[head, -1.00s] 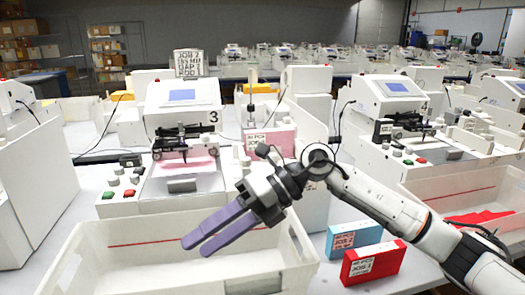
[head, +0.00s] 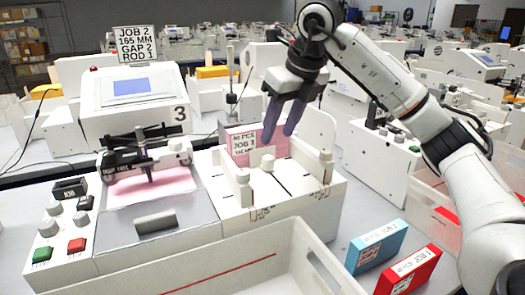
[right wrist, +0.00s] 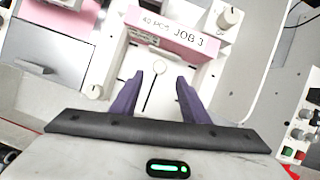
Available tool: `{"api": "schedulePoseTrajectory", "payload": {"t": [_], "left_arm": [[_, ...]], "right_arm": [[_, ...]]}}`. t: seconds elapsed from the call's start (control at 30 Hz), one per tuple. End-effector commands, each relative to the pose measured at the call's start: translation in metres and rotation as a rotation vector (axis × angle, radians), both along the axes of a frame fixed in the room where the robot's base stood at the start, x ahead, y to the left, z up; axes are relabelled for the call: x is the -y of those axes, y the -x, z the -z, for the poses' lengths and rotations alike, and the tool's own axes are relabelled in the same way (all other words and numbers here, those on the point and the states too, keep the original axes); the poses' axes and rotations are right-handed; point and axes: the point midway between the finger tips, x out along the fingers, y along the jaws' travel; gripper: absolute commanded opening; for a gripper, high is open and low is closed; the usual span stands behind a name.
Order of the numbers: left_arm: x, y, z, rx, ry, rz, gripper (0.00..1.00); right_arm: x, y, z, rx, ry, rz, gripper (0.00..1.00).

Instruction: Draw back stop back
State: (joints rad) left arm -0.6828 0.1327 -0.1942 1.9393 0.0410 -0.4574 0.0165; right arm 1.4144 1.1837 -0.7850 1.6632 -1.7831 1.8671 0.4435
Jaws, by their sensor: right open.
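My right gripper (head: 279,137) is open and empty, fingers pointing down above a white feed unit (head: 310,212) beside machine 3. A pink pack (head: 240,146) labelled JOB 3 stands upright at the unit's back, partly behind the fingers; it also shows in the right wrist view (right wrist: 172,35). White knobbed posts stand at the unit's left (head: 243,190) and right (head: 325,166). A small white upright piece (head: 267,162) stands at the middle, near a dark slot. I cannot tell for sure which piece is the back stop. My left gripper is out of view.
Machine 3 (head: 132,87) with its pen carriage and pink sheet is at left. A white bin (head: 250,270) is in front. A blue box (head: 377,246) and a red box (head: 410,272) lie right of the bin. A job sign (head: 137,45) stands behind.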

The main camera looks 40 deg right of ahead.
Motion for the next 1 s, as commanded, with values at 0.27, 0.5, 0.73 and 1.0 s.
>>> {"api": "schedulePoseTrajectory", "payload": {"t": [0.27, 0.5, 0.73, 1.0], "left_arm": [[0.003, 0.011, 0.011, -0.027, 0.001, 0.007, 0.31], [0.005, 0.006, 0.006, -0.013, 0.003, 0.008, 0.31], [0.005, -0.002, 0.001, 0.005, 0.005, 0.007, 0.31], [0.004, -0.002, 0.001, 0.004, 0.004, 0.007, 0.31]], "right_arm": [[0.001, -0.019, 0.051, -0.005, 0.0, -0.002, 0.42], [0.002, -0.03, 0.073, -0.001, 0.0, -0.002, 0.42], [0.002, -0.031, 0.076, 0.0, -0.001, -0.003, 0.42], [0.002, -0.031, 0.076, 0.0, -0.001, -0.003, 0.13]]}}
